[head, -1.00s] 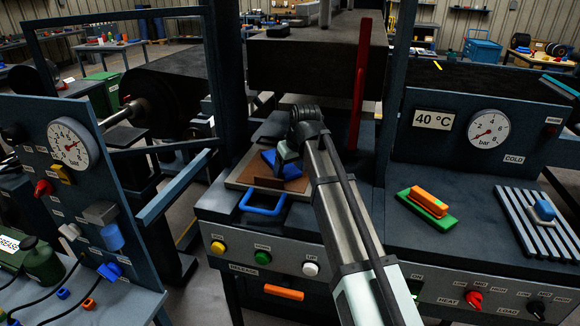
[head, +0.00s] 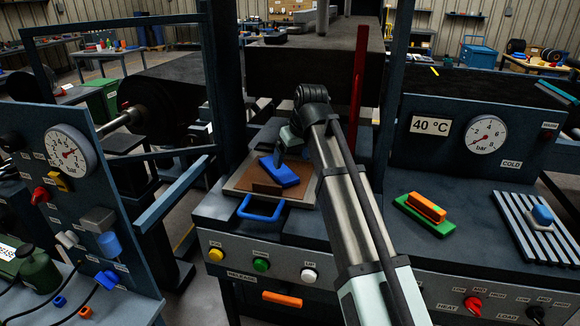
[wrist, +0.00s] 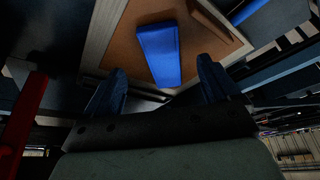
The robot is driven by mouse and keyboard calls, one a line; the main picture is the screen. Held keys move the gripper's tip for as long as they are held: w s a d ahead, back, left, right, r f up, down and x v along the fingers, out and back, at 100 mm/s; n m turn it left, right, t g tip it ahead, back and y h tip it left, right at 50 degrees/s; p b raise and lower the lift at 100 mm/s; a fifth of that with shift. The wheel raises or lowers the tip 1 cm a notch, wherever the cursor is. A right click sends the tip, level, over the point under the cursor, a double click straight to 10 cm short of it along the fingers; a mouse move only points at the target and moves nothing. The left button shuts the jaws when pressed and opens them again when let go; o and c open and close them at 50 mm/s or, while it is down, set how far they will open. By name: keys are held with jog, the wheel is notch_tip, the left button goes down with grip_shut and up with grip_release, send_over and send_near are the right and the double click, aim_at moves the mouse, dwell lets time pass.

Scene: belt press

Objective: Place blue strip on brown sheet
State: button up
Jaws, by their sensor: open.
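The blue strip (head: 279,171) lies on the brown sheet (head: 266,188), set at an angle, on the tray with the blue handle. In the wrist view the blue strip (wrist: 158,52) lies over a tan-brown surface (wrist: 122,48). My gripper (head: 286,146) is just behind and above the strip in the head view, and my arm hides the right part of the tray. In the wrist view my gripper (wrist: 161,86) is open, its two fingers apart on either side of the strip's near end, with nothing held between them.
The tray (head: 236,184) has a blue handle (head: 260,208) at its front. A red upright lever (head: 358,90) stands behind my arm. To the right are an orange-and-green block (head: 425,212) and a slatted rack (head: 520,228) with a blue block. The press's dark mass (head: 315,65) is behind.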

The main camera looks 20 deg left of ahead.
jog(key=shift+v, duration=2.25)
